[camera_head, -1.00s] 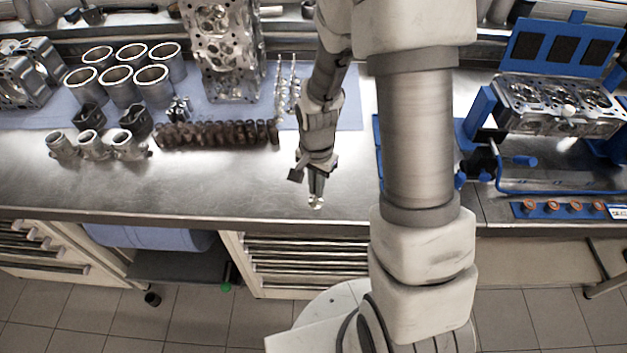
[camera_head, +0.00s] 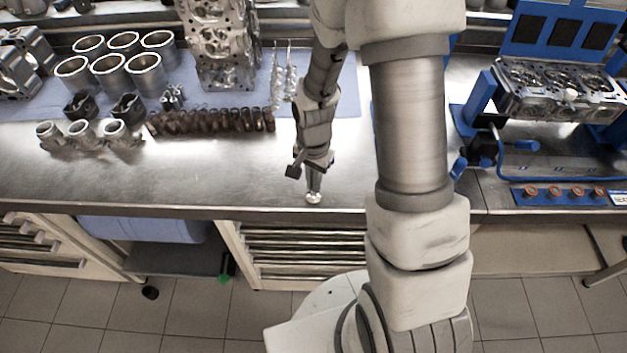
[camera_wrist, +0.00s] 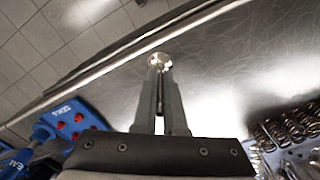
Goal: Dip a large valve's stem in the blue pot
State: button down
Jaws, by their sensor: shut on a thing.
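My gripper (camera_head: 314,180) is over the bench near its front edge, pointing down. It is shut on a valve (camera_head: 314,197), whose shiny round head shows just below the fingertips. In the wrist view the same valve head (camera_wrist: 159,60) sits at the ends of the two dark fingers. The valve's stem is mostly hidden between the fingers. Whether the head touches the bench, I cannot tell. I cannot make out a blue pot in either view.
The steel bench (camera_head: 230,187) is clear around my gripper. Behind it stand a row of brown springs (camera_head: 212,121) and several metal cylinders (camera_head: 145,72). At right are a cylinder head (camera_head: 560,90) in a blue stand and a blue tray (camera_head: 530,194) with several copper-coloured round pieces.

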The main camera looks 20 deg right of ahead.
jog(key=shift+f+b, duration=0.6)
jog(key=shift+f, duration=0.05)
jog(key=c, duration=0.9)
grip_release()
jog(key=shift+r, duration=0.15)
notch_tip(320, 180, up, 18)
jog(key=s+r+n+t, duration=0.5)
jog(key=s+r+n, duration=0.5)
jog(key=s, duration=0.4)
jog(key=shift+r+t, duration=0.3)
jog(key=shift+r, duration=0.6)
